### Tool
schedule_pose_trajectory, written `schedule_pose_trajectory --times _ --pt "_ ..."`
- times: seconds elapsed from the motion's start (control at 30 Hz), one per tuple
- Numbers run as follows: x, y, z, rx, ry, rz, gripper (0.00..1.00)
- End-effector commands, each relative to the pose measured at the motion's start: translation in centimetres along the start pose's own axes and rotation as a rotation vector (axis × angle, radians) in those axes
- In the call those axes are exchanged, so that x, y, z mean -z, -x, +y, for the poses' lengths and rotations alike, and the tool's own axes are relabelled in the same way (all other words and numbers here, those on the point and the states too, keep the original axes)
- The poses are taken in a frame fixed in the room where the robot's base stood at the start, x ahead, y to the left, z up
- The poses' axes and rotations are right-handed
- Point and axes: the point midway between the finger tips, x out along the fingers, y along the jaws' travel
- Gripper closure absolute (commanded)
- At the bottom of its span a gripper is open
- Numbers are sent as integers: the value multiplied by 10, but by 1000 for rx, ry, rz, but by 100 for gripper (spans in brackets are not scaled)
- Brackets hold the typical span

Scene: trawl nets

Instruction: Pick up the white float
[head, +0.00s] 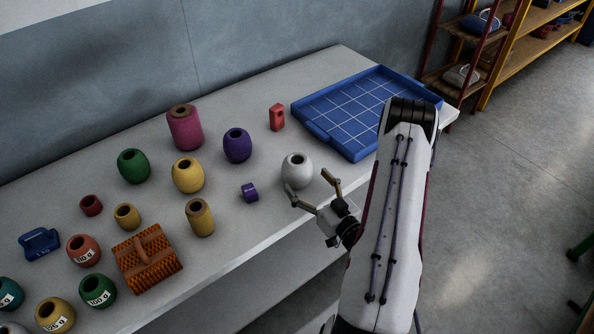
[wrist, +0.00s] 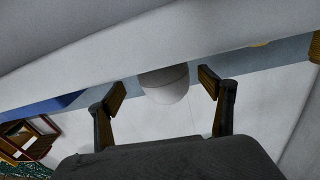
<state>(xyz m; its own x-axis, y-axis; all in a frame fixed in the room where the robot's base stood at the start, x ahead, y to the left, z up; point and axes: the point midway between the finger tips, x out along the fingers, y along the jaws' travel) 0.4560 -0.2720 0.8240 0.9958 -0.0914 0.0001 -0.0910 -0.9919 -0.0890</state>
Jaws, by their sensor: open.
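The white float (head: 297,170) is a rounded barrel with a dark hole in its top. It stands upright on the table near the front edge, left of the blue tray. My gripper (head: 311,186) is open, with its two fingers pointing at the float from its near side. In the wrist view the float (wrist: 165,84) shows between the two spread fingertips of my gripper (wrist: 162,86), a little beyond them. I cannot tell whether either finger touches it.
A blue gridded tray (head: 350,112) lies at the table's right end. A small purple piece (head: 250,192), a purple float (head: 237,145) and a red block (head: 277,117) stand nearby. Several other floats and an orange brush (head: 147,262) fill the left side of the table (head: 262,238).

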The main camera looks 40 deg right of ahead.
Motion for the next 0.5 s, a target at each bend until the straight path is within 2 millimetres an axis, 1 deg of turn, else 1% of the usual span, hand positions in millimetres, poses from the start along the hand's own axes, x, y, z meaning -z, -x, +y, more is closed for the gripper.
schedule_pose_trajectory --times 0.23,0.5 --pt "2 -10 -2 2 2 1 19" --pt "7 -34 -6 3 2 0 19"
